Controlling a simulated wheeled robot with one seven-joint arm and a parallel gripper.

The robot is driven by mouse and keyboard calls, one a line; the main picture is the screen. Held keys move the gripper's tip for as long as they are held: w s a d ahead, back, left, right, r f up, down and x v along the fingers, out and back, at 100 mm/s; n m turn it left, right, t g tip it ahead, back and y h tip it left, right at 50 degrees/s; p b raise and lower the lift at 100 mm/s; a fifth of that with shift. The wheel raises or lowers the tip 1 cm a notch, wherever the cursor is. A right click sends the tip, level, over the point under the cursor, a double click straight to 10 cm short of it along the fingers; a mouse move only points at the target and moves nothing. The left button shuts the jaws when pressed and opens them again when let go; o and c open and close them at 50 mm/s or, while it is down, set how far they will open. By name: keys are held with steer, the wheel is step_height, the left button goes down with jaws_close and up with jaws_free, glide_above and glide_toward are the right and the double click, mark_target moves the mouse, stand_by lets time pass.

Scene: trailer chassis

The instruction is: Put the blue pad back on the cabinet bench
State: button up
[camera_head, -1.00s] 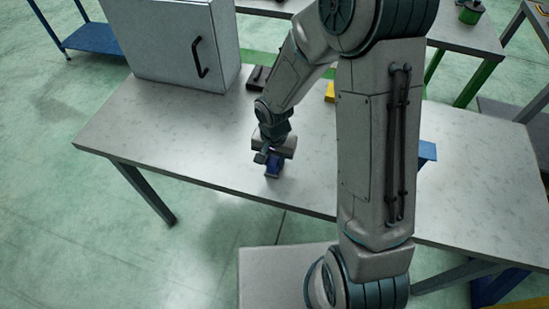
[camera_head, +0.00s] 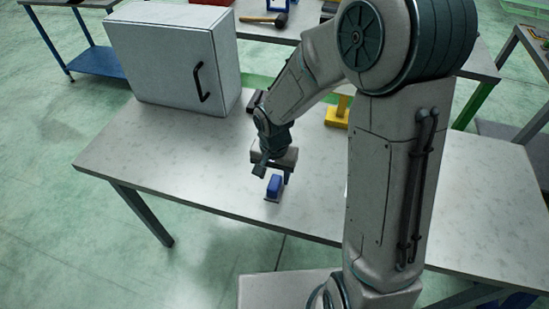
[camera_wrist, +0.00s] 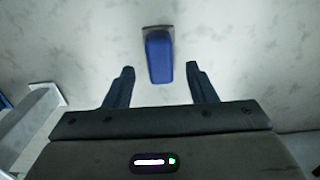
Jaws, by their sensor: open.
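The blue pad (camera_head: 273,187) rests on the grey bench top (camera_head: 190,165), near its front edge, with a thin grey base under it. In the wrist view the blue pad (camera_wrist: 159,58) lies ahead of the fingertips, centred between them. My gripper (camera_head: 272,172) is just above and behind the pad in the head view. The pad stands free of both fingers.
A grey cabinet (camera_head: 170,60) with a black handle stands on the bench's left. A hammer (camera_head: 265,19) lies on a rear table. Bench space left of the pad is clear.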

mark_target(275, 183)
step_height(275, 183, up, 8)
steer(key=shift+f+b, duration=0.25)
steer(key=shift+b, duration=0.05)
steer(key=s+d+r+n+t, duration=0.3)
steer(key=s+d+r+n, duration=0.1)
steer(key=s+d+r, duration=0.7)
steer(key=shift+s+d+t, duration=0.3)
steer(key=shift+s+d, duration=0.25)
steer(key=shift+s, duration=0.25)
stand_by(0.4)
